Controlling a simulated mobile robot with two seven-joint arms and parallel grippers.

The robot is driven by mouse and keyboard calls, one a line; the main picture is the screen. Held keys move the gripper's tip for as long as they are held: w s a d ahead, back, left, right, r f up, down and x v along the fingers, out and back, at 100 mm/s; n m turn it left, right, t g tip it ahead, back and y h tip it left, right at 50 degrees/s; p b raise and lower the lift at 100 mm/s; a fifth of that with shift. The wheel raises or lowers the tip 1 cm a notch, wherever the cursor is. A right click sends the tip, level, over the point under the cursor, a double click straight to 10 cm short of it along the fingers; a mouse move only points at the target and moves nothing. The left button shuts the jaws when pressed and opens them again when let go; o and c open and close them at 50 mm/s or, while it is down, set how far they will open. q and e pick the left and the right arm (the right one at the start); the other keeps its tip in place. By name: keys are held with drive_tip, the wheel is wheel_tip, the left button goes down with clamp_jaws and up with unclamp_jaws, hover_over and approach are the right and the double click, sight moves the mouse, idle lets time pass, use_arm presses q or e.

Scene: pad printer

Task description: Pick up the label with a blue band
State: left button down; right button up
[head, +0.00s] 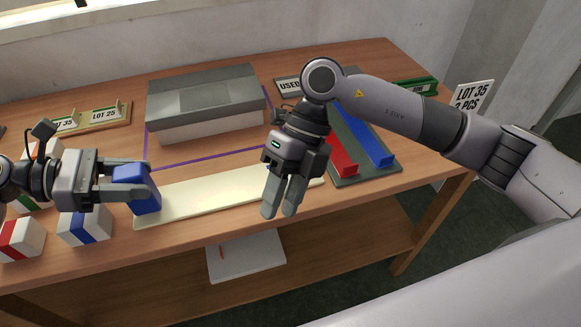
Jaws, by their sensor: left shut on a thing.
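My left gripper (128,184) is shut on a blue block (143,195), holding it by the left end of the pale strip; whether it touches the strip I cannot tell. A white block with a blue band (85,227) stands on the table below my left gripper, apart from it. I cannot make out a flat label with a blue band. My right gripper (279,213) points down over the right part of the pale strip, with nothing seen between its fingers. Its fingers lie close together, and I cannot tell whether they are open.
A white block with a red band (20,240) stands at the left front. The pale strip (205,195) lies along the front. A grey-lidded box (205,100) stands behind it. A dark tray (380,175) with red and blue bars is at right. LOT cards (104,115) stand at back left.

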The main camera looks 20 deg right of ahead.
drive_tip(key=w+d+r+m+t+h, duration=0.45)
drive_tip(key=w+d+r, duration=0.35)
drive_tip(key=w+r, duration=0.25)
drive_tip(key=shift+n+h, duration=0.35)
wheel_tip(320, 180, down, 12)
drive_tip(key=shift+s+f, duration=0.1)
drive_tip(key=shift+f, duration=0.1)
clamp_jaws()
